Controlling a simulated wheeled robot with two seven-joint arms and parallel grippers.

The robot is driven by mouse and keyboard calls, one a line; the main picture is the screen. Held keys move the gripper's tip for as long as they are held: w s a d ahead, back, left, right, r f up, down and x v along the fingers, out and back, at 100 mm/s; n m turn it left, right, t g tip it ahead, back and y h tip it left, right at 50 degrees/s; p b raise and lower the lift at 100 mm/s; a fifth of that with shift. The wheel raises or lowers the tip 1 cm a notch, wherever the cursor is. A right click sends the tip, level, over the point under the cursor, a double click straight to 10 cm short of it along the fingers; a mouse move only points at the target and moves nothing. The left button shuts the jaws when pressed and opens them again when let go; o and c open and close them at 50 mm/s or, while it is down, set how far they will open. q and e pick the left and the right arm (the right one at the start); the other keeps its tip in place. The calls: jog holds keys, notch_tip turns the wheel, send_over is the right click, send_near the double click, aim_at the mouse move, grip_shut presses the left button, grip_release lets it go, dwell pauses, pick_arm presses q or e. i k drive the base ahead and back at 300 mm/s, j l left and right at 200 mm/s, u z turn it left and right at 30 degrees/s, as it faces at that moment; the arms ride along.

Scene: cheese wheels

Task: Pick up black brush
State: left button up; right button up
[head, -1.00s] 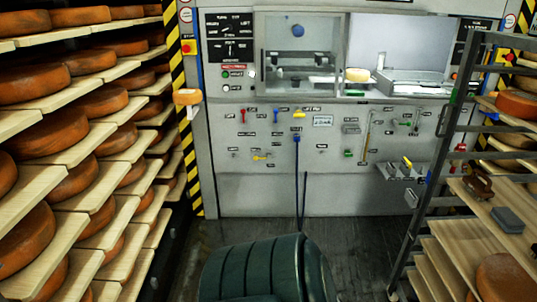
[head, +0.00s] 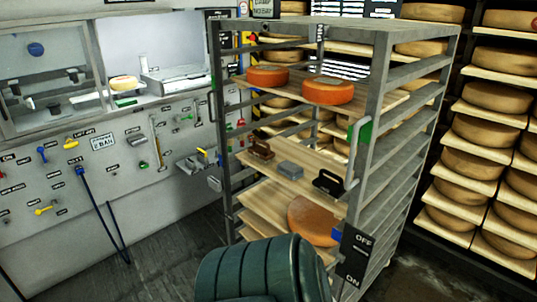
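A black brush (head: 328,184), with an arched handle, lies on a wooden shelf of the metal rack, at the shelf's right front corner. On the same shelf, a grey block (head: 290,170) lies to its left, and a brown brush (head: 261,150) lies further left. Neither of my grippers is in the head view.
The metal rack (head: 372,75) also holds orange cheese wheels (head: 328,91) above and a larger wheel (head: 312,220) below. A grey machine wall with hanging tools (head: 110,160) stands at left. Shelves of cheese (head: 480,165) stand at right. Dark floor (head: 160,265) is open at lower left.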

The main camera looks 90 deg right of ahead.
aim_at(323, 183)
jog(key=z, duration=3.5)
jog(key=i+j+z, duration=0.1)
jog(key=z, duration=0.25)
jog(key=j+z, duration=0.9)
jog(key=j, duration=0.45)
jog(key=j+z, duration=0.2)
jog(key=j, duration=0.4)
jog(key=k+j+z, duration=0.2)
jog(key=j, duration=0.45)
jog(key=k+j, duration=0.1)
jog(key=j, duration=0.5)
jog(key=k+j, duration=0.1)
jog(key=j, duration=0.5)
jog(key=k+j, duration=0.1)
jog(key=j, duration=0.55)
